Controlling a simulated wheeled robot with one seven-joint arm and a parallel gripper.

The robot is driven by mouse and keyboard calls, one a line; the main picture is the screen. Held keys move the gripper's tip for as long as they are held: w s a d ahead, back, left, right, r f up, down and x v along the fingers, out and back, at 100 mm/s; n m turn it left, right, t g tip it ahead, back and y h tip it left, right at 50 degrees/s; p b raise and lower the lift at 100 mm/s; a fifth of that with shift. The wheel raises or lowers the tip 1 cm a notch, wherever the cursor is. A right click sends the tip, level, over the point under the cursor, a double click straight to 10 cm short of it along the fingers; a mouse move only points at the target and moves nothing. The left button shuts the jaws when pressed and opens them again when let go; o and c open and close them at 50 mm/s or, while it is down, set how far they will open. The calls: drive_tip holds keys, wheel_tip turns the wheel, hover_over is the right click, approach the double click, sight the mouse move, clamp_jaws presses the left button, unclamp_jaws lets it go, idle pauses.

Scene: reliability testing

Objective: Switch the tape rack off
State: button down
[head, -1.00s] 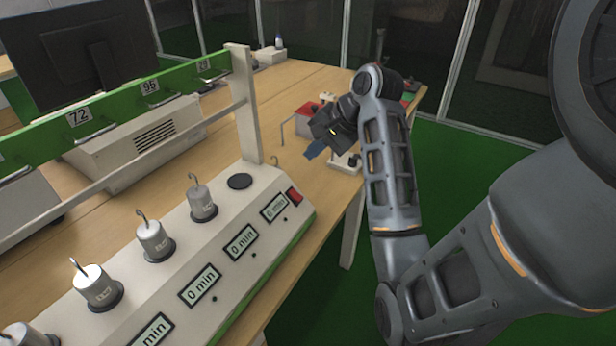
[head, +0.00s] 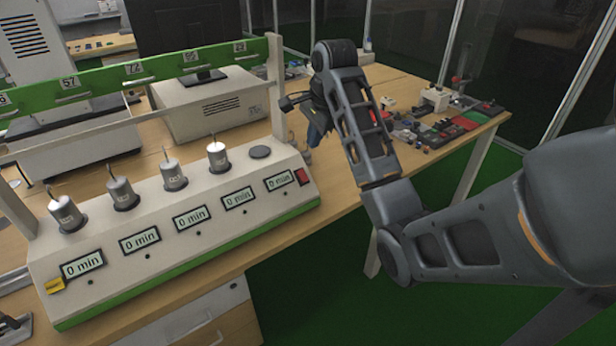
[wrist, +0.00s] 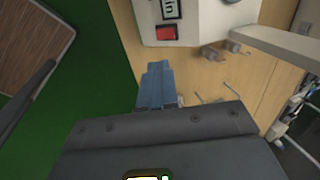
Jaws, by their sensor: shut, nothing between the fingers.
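The tape rack (head: 180,262) is a long pale console with a green base, a row of displays and several weights on top. The readable displays show "0 min". Its red switch (head: 302,176) is at the right end of the sloped front; the switch also shows in the wrist view (wrist: 166,33). My gripper (head: 314,137) is just right of the rack's right end, partly hidden by my arm. In the wrist view its blue fingers (wrist: 157,70) are together and empty, pointing toward the red switch with a gap between. I cannot tell the switch's position.
A green rail (head: 130,72) with number tags runs above the rack on white posts (head: 276,85). A pale box-shaped device (head: 215,105) stands behind. Small parts and tools (head: 440,125) lie on the table at right. Green floor (head: 330,255) is open in front.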

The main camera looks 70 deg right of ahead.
idle(0.3)
drive_tip(key=b, duration=0.4)
approach(303, 179)
drive_tip(key=x, duration=0.7)
drive_tip(key=shift+s, duration=0.1)
